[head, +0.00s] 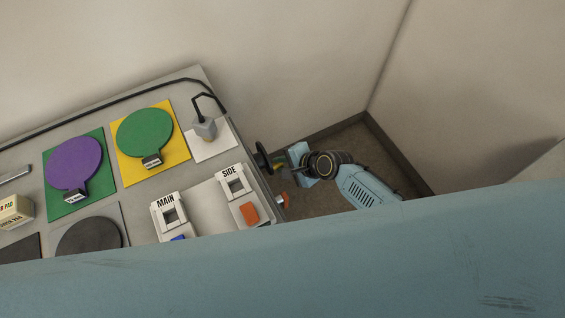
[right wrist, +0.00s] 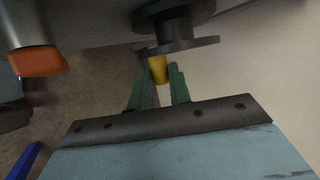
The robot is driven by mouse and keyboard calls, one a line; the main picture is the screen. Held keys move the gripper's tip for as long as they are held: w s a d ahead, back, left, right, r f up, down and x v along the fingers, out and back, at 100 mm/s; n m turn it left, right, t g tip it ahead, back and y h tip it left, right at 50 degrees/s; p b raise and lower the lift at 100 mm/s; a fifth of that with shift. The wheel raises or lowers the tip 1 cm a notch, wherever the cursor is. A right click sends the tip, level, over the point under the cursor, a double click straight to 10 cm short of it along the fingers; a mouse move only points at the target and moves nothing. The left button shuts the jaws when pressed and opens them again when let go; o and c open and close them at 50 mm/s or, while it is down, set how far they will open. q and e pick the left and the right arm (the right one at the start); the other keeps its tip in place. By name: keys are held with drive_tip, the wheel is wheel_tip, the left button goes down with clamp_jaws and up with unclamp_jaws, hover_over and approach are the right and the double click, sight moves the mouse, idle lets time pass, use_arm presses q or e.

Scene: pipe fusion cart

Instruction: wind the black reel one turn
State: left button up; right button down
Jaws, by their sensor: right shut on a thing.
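The black reel (head: 261,157) is mounted on the right end of the cart, seen nearly edge-on in the head view. In the right wrist view the reel (right wrist: 178,42) shows two dark flanges with a thinner core between them. A yellow handle (right wrist: 158,69) sticks out from its near flange. My right gripper (right wrist: 159,88) has its green fingers on either side of the handle and is shut on it. In the head view the right gripper (head: 279,165) is close beside the reel. My left gripper is not in view.
The cart top (head: 197,84) carries a purple paddle (head: 74,162), a green paddle (head: 145,130), and MAIN (head: 168,207) and SIDE (head: 234,181) blocks. An orange-ended part (right wrist: 38,62) sticks out from the cart's end near my right gripper. Walls close off the corner beyond.

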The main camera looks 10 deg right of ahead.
drive_tip(key=shift+s+f, duration=0.1)
drive_tip(key=shift+f, duration=0.05)
idle(0.4)
drive_tip(key=c, duration=1.3)
unclamp_jaws()
drive_tip(key=p+v, duration=0.3)
drive_tip(key=v, duration=1)
drive_tip(key=shift+s+d, duration=0.15)
drive_tip(key=shift+d, duration=0.05)
